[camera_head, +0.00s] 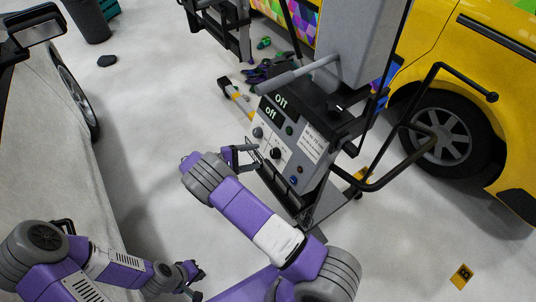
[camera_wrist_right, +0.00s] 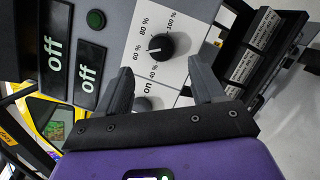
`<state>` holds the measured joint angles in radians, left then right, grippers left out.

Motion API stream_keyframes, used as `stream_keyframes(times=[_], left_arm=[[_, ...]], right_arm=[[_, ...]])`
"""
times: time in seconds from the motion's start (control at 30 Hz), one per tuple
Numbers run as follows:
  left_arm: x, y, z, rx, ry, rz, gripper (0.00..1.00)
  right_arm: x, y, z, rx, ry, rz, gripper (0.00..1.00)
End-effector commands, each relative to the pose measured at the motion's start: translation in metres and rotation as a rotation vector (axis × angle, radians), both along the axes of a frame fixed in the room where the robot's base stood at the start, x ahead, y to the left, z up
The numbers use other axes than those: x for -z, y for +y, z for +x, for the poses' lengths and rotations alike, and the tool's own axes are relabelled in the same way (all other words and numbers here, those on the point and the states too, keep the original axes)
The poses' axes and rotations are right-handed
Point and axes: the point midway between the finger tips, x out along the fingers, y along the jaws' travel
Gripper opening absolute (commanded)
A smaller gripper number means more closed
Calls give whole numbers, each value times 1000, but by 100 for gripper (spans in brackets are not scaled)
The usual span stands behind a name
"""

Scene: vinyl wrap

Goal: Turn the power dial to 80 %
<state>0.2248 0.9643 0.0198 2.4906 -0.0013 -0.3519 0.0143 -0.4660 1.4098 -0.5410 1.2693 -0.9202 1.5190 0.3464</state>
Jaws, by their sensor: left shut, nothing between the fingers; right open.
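The power dial (camera_wrist_right: 160,46) is a round black knob on a white plate with a percent scale. Its white mark points at about 60 %, away from the 80 % label. In the head view the dial (camera_head: 275,153) is the black knob on the grey control box's face. My right gripper (camera_wrist_right: 161,72) is open and empty, its two fingers apart, with the dial lying between and just beyond the tips. Whether the fingers touch it I cannot tell. In the head view this gripper (camera_head: 243,156) is beside the box's front. My left gripper (camera_head: 194,278) is shut and empty, low near the floor.
A second grey knob (camera_wrist_right: 142,104) is partly hidden by my right gripper. Two displays (camera_wrist_right: 72,60) read "off", near a green button (camera_wrist_right: 96,19). A black handle bar (camera_head: 372,187) runs right of the box. A yellow car (camera_head: 455,55) stands behind.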

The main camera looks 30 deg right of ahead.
Motion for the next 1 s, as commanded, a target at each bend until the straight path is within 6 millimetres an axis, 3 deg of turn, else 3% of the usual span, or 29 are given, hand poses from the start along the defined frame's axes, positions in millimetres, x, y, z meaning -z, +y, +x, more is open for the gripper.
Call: stream_keyframes(times=[0.33,0.73,1.0], left_arm=[[4,0,0,0,0,0,0],[4,0,0,0,0,0,0],[4,0,0,0,0,0,0]], right_arm=[[13,-51,-10,4,3,4,68],[15,-61,-12,3,3,6,68],[16,-61,-12,3,3,6,28]])
